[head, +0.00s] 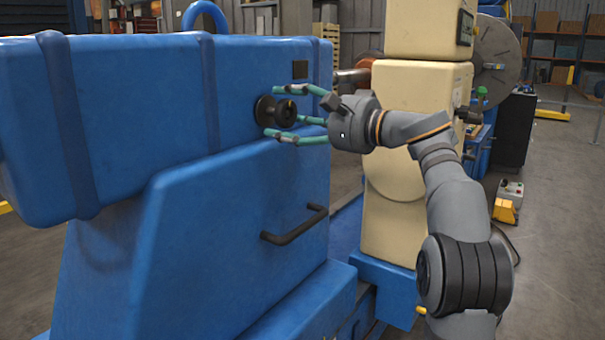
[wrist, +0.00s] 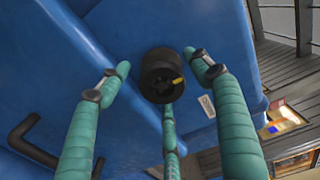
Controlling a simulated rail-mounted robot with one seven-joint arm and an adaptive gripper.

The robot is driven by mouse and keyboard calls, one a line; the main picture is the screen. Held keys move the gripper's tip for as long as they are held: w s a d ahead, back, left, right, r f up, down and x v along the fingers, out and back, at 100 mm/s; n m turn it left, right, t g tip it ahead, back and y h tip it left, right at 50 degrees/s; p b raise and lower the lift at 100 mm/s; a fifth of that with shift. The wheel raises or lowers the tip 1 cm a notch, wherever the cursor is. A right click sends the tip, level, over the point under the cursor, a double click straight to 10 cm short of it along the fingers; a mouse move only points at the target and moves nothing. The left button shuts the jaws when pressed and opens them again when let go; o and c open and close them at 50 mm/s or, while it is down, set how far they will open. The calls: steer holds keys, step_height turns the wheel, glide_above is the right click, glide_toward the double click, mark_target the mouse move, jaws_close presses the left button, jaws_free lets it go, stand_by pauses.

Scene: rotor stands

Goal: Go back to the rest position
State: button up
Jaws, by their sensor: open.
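My gripper (head: 281,110) has three green fingers, spread open. In the head view it is at the right end of the blue machine housing (head: 130,110), with its fingertips above, below and beside a black round knob (head: 268,111). In the wrist view the knob (wrist: 158,72) has a yellow mark on its face and sits on the blue housing between the spread fingers (wrist: 160,75). Gaps show between the knob and the two side fingers. I cannot tell whether the third finger, below the knob, touches it.
A dark handle (head: 295,224) sticks out of the blue lower body (head: 215,235). A cream column (head: 400,215) stands behind my arm. A yellow-based control box (head: 508,200) is on the floor at right. Open floor (head: 560,250) lies right of my arm.

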steer(key=shift+w+a, duration=0.2)
steer(key=shift+a, duration=0.05)
